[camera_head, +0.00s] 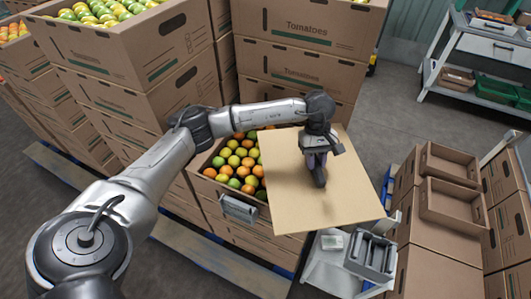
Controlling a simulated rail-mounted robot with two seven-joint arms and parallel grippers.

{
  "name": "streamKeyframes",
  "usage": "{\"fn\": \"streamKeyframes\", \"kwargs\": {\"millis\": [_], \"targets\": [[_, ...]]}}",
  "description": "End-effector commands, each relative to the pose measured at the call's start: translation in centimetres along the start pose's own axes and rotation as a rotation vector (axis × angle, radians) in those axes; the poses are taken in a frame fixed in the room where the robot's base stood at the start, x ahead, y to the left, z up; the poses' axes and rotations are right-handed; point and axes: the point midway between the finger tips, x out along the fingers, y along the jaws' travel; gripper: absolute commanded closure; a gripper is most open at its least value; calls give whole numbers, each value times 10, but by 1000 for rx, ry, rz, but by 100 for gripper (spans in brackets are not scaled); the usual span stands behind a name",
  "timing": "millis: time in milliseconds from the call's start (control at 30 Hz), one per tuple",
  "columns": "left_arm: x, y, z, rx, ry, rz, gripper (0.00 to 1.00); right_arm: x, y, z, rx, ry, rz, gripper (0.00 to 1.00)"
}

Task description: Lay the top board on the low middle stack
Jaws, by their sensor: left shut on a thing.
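The tan, flat top board (300,205) hangs tilted near the middle of the view. My left gripper (318,172) is shut on it, with fingers at the board's upper middle part. The low middle stack (245,235) stands left of and partly behind the board. Its top carton is open and full of green, yellow and orange tomatoes (235,165). The board covers the right part of that carton from view, and I cannot tell whether it touches the carton. My right gripper is not in view.
Taller carton stacks stand behind (300,40) and at the left (125,50). Brown cartons with empty trays (450,165) stand at the right. A grey trolley holding a grey bin (370,257) is below the board. A shelf rack (480,45) is at the upper right.

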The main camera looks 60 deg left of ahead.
Motion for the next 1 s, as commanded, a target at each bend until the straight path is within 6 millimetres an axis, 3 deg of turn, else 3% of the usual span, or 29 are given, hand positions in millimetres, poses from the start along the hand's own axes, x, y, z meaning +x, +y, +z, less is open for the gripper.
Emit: {"fn": "streamKeyframes", "kwargs": {"millis": [33, 200, 400, 700, 1000], "targets": [[-2, -13, -25, -121, -2, 43, 100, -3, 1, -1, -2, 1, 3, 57], [-13, -51, -92, -458, 0, 183, 100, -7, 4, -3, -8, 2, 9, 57], [-30, -90, -145, -728, 0, 298, 100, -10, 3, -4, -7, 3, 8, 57], [-42, -118, -178, -898, -2, 373, 100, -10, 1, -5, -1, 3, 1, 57], [-6, -119, -195, -911, -5, 376, 100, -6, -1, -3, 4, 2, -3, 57]]}}
